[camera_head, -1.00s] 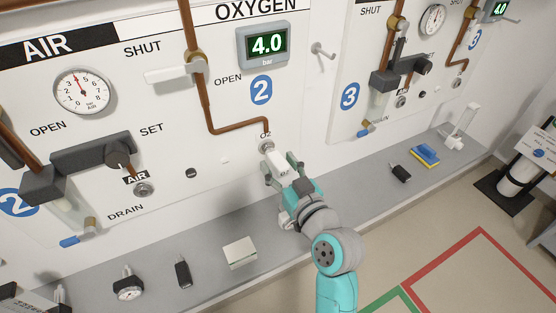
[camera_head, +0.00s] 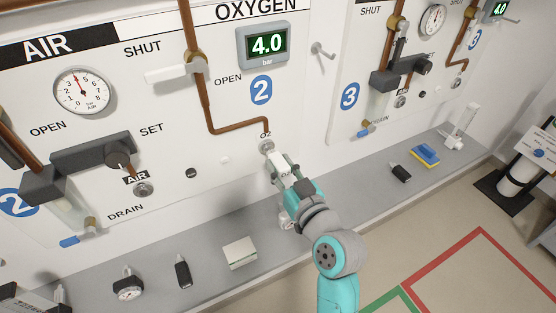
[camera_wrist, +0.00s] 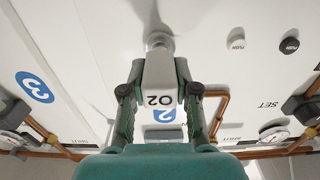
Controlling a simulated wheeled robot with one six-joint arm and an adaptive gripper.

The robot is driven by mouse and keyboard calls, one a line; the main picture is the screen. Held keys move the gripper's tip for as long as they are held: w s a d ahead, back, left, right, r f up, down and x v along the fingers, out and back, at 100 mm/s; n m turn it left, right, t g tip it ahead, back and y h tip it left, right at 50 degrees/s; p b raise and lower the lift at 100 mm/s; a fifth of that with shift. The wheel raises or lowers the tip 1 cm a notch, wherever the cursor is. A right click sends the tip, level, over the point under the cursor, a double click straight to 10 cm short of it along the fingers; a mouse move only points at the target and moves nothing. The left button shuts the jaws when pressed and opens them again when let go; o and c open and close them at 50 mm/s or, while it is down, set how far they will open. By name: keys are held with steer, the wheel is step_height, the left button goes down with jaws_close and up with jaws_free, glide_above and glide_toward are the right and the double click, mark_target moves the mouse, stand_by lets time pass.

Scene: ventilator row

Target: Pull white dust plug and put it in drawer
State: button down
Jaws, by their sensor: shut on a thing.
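The white dust plug (camera_head: 275,165), marked O2, is between the fingers of my gripper (camera_head: 284,172), which is shut on it. The plug is just below and in front of the O2 socket (camera_head: 266,145) on the wall panel. In the wrist view the plug (camera_wrist: 160,82) is upright between the two fingers of my gripper (camera_wrist: 160,76), its narrower end toward the white panel. Whether it is still seated in the socket I cannot tell. I cannot make out an open drawer.
A grey ledge (camera_head: 205,262) runs below the panel. On it are a cream block (camera_head: 240,253), a black-bodied item (camera_head: 182,272), a gauge (camera_head: 127,285), another black item (camera_head: 400,173) and a blue-yellow sponge (camera_head: 425,154). A copper pipe (camera_head: 207,115) runs down to the socket.

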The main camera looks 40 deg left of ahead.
steer(key=shift+v, duration=0.95)
stand_by(0.9)
steer(key=v, duration=0.6)
steer(key=shift+s+d, duration=0.15)
steer(key=shift+d, duration=0.25)
stand_by(1.1)
